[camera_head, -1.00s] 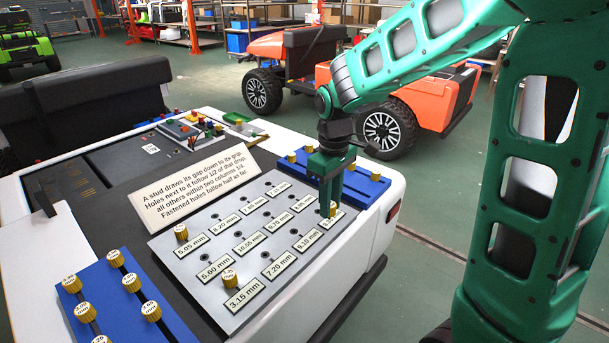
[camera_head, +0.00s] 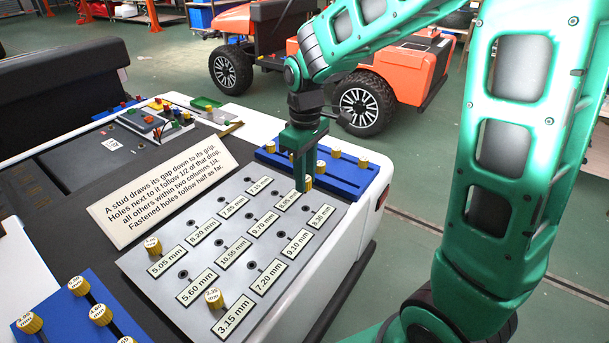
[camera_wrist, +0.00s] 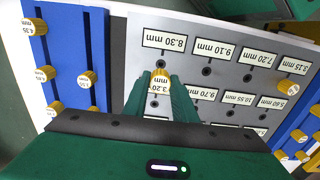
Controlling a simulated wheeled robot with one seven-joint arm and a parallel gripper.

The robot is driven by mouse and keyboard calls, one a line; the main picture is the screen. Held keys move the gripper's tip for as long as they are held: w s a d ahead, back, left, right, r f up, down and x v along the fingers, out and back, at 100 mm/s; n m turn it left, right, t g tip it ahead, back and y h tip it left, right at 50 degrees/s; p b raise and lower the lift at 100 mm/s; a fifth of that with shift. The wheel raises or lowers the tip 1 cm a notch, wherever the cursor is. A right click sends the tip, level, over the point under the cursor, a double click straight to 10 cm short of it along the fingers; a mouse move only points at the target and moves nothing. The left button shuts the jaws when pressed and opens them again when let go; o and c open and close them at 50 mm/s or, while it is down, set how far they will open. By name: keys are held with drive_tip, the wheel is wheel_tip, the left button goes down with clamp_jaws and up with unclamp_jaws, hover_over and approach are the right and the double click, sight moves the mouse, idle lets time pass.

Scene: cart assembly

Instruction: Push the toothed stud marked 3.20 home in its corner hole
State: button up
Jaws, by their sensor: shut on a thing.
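My gripper (camera_head: 304,184) is shut on a small yellow stud (camera_head: 308,182) at the far right corner of the grey plate (camera_head: 160,292). In the wrist view the stud (camera_wrist: 160,76) sits between the green fingertips, and its white tag reads 3.20. That label also shows in the wrist view (camera_wrist: 165,42).
Other yellow studs stand at the 5.05 mm (camera_head: 152,246) and 3.15 mm (camera_head: 213,298) labels. A blue rack (camera_head: 345,186) with studs lies just behind my gripper; another (camera_head: 68,318) is at front left. A text sign (camera_head: 165,195) lies left of the plate.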

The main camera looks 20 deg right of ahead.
drive_tip(key=shift+s+f, duration=0.1)
drive_tip(key=shift+f, duration=2.15)
drive_tip(key=shift+s+f, duration=0.1)
drive_tip(key=shift+f, duration=1.25)
drive_tip(key=o, duration=1.1)
wheel_tip(320, 180, up, 11)
drive_tip(key=shift+f, duration=0.15)
